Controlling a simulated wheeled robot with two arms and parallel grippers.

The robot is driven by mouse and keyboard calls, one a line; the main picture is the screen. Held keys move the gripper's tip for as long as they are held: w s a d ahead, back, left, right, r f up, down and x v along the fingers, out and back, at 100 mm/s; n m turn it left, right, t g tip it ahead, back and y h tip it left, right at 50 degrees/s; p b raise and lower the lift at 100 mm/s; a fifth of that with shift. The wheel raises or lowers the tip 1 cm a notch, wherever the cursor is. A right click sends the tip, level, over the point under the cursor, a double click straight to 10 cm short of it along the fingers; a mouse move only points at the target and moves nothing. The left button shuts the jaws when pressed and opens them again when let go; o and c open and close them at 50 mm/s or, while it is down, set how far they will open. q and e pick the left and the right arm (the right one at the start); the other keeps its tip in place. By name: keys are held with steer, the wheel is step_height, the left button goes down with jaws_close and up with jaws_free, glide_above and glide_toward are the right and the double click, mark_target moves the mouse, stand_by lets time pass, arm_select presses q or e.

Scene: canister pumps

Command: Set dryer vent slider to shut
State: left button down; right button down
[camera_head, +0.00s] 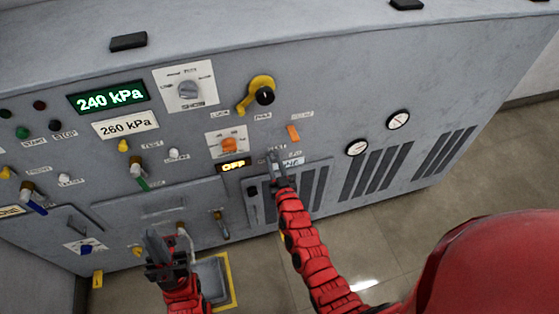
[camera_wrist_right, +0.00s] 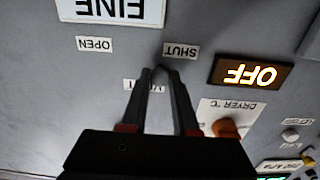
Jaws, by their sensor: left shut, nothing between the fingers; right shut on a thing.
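The dryer vent slider is at my right gripper's tips; its knob is hidden by the fingers. In the right wrist view, which is upside down, the SHUT label (camera_wrist_right: 181,51) is beside the fingertips. The OPEN label (camera_wrist_right: 95,44) lies further left, and a partly covered VENT label (camera_wrist_right: 143,86) lies beside the fingers. My right gripper (camera_wrist_right: 163,73) is shut on the slider knob, close to the SHUT label. It also shows in the head view (camera_head: 274,158) against the panel. My left gripper (camera_head: 165,244) is shut and empty, low in front of the panel.
An OFF display (camera_head: 235,164) and an orange dryer knob (camera_head: 228,145) are left of my right gripper. An orange switch (camera_head: 293,132) is above it. A FINE plate (camera_head: 292,162) and louvred vents (camera_head: 312,188) are close by. Several levers and knobs fill the panel's left side.

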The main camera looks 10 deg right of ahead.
steer(key=shift+a+r, duration=0.1)
steer(key=c, duration=0.7)
jaws_free()
steer(key=shift+a, duration=0.15)
steer(key=shift+s, duration=0.15)
steer(key=s+b, duration=0.1)
steer(key=s, duration=0.4)
steer(key=s+b, duration=0.1)
steer(key=s, duration=0.5)
steer(key=s+b, duration=0.1)
steer(key=s, duration=0.5)
steer(key=shift+d, duration=0.35)
